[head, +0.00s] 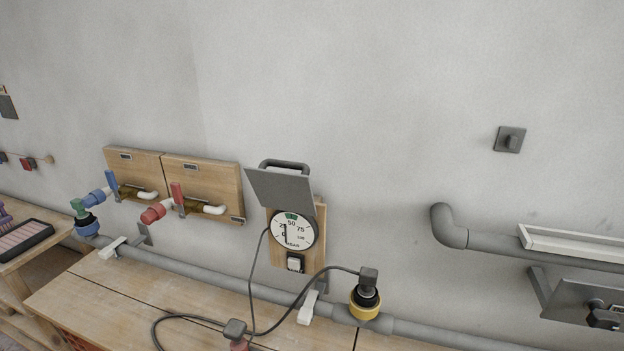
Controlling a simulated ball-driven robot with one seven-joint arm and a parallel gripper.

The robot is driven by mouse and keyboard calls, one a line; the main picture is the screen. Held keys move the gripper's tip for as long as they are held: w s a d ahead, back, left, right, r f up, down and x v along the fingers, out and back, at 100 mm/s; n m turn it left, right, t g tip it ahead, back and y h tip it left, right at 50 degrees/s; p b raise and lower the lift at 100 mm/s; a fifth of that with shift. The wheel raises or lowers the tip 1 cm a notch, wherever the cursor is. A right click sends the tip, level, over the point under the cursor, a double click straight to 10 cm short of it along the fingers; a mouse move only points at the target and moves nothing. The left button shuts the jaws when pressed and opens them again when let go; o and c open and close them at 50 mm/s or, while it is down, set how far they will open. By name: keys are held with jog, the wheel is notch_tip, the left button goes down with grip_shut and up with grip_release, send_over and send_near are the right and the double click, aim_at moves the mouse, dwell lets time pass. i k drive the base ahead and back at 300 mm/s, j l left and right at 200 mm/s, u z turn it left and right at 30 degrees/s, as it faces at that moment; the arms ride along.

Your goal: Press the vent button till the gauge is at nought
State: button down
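The gauge (303,229) is a round white dial on a wooden board (277,251) on the wall, marked 0, 25, 50, 75 and 100, with a green patch at its top. Its dark needle stands nearly upright left of the dial's middle; the exact reading is too small to tell. A white square button (294,263) in a black housing sits just below the dial, likely the vent button. A grey flap (281,189) with a handle is raised above the gauge. My gripper is not in view.
A grey pipe (195,272) runs along the wooden bench (120,300) below the board. A black cable (304,292) loops from a yellow-collared fitting (364,306) across the bench front. Valve boards (228,180) with blue and red handles hang left. The wall above is clear.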

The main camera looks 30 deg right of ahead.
aim_at(294, 263)
jog(key=i+j+z, duration=0.15)
jog(key=z, duration=0.3)
jog(key=i+j+z, duration=0.1)
jog(key=z, duration=0.4)
jog(key=j+z, duration=0.25)
jog(key=z, duration=0.2)
jog(key=j+z, duration=0.4)
jog(key=j, duration=0.95)
jog(key=j+z, duration=0.35)
jog(key=j, duration=1)
